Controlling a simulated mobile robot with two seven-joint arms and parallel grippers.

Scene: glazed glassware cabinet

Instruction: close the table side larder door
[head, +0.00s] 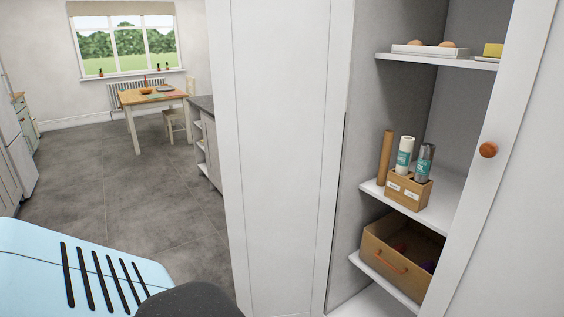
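The larder fills the right half of the head view, with its inside showing. A tall white panel (278,150) stands left of the opening, on the table side. It looks like the table side door swung open, with its right edge by the larder's inner wall; no knob shows on it. The other larder door (508,190) is at the far right, with a round orange-brown knob (488,149). It covers the right part of the shelves. Neither of my grippers is in view.
Larder shelves hold an egg tray (428,50), a wooden holder with rolls (408,188) and a wooden crate (398,257). A grey-topped counter (207,135) stands left of the white panel. A dining table (152,96) is farther back. The grey floor (135,200) between is clear.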

